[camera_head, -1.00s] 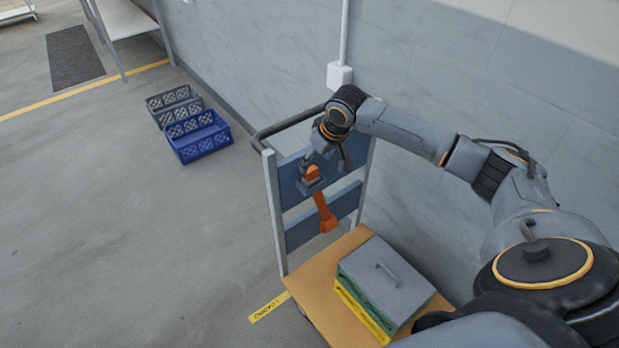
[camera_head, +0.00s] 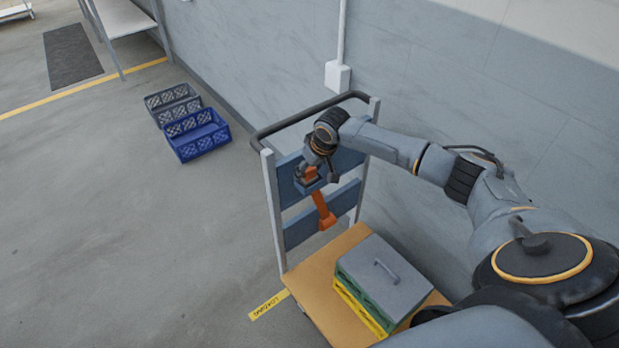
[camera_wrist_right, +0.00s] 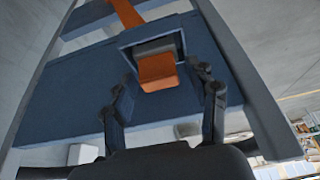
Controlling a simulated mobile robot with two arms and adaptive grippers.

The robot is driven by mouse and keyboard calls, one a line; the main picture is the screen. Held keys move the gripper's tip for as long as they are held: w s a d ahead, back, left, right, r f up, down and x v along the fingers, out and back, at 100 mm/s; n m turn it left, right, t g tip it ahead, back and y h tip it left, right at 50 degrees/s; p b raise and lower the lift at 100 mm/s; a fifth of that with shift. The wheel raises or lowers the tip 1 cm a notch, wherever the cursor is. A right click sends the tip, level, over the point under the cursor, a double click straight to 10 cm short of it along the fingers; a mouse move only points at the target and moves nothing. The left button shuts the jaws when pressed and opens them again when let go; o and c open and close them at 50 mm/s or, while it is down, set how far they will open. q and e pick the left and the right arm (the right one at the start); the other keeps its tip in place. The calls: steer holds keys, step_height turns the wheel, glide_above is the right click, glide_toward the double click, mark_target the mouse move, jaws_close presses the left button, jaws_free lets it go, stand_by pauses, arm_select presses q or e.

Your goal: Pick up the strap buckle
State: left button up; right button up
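The strap buckle (camera_head: 311,174) is an orange piece in a blue-grey holder on the upper blue panel of the cart's upright back. An orange strap (camera_head: 323,210) hangs below it in the head view. In the right wrist view the buckle (camera_wrist_right: 158,72) shows an orange end and a dark grey part inside the holder's frame. My right gripper (camera_wrist_right: 163,82) is open, with one finger on each side of the buckle and visible space between. In the head view the right gripper (camera_head: 306,170) partly hides the buckle. My left gripper is not in view.
The cart's wooden deck (camera_head: 317,277) carries a stack of green and yellow crates with a grey handled lid (camera_head: 383,275). A black rail (camera_head: 300,118) tops the cart's back. The wall is close behind. Blue (camera_head: 197,137) and grey crates stand on the open floor at left.

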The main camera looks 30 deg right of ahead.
steer(key=c, duration=1)
